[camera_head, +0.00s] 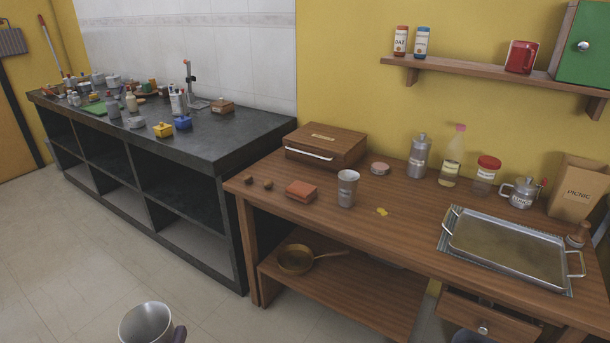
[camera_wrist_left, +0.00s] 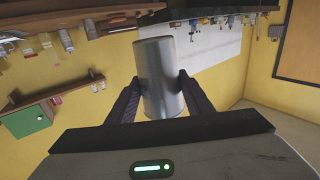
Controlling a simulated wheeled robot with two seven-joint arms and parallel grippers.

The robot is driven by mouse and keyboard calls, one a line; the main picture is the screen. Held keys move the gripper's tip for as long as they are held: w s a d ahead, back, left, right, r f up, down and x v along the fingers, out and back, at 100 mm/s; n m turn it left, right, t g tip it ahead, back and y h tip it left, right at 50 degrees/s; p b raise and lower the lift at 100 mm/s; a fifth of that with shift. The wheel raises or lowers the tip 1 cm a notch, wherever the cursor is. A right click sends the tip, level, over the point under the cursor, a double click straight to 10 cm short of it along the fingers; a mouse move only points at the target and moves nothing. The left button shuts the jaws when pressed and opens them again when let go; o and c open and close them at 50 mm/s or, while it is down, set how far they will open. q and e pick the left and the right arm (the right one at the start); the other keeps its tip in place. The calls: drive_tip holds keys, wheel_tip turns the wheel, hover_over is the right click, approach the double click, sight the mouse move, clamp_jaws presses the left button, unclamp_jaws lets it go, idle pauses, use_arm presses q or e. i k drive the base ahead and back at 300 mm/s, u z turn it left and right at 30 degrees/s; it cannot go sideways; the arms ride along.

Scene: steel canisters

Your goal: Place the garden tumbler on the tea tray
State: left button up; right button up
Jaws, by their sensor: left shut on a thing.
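A steel tumbler (camera_head: 147,323) shows at the bottom left of the head view, its open mouth up, over the floor in front of the tables. My left gripper (camera_head: 180,335) is shut on it; only a dark finger shows there. In the left wrist view both fingers (camera_wrist_left: 158,92) press on the sides of the tumbler (camera_wrist_left: 158,65). I see no label on it. Another steel tumbler (camera_head: 347,188), with small unreadable writing, stands upright on the wooden table. The metal tray with two handles (camera_head: 510,284) lies at the table's right on a striped mat. My right gripper is not in view.
The wooden table (camera_head: 400,235) also bears a wooden box (camera_head: 327,145), a red block (camera_head: 301,191), a steel canister (camera_head: 419,156), a bottle (camera_head: 452,160), a red-lidded jar (camera_head: 485,175), a teapot (camera_head: 521,192) and a paper bag (camera_head: 577,190). The tray looks empty. A drawer (camera_head: 485,322) sits below.

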sight(493, 257)
drive_tip(key=z, duration=1.7)
drive_tip(key=i, duration=1)
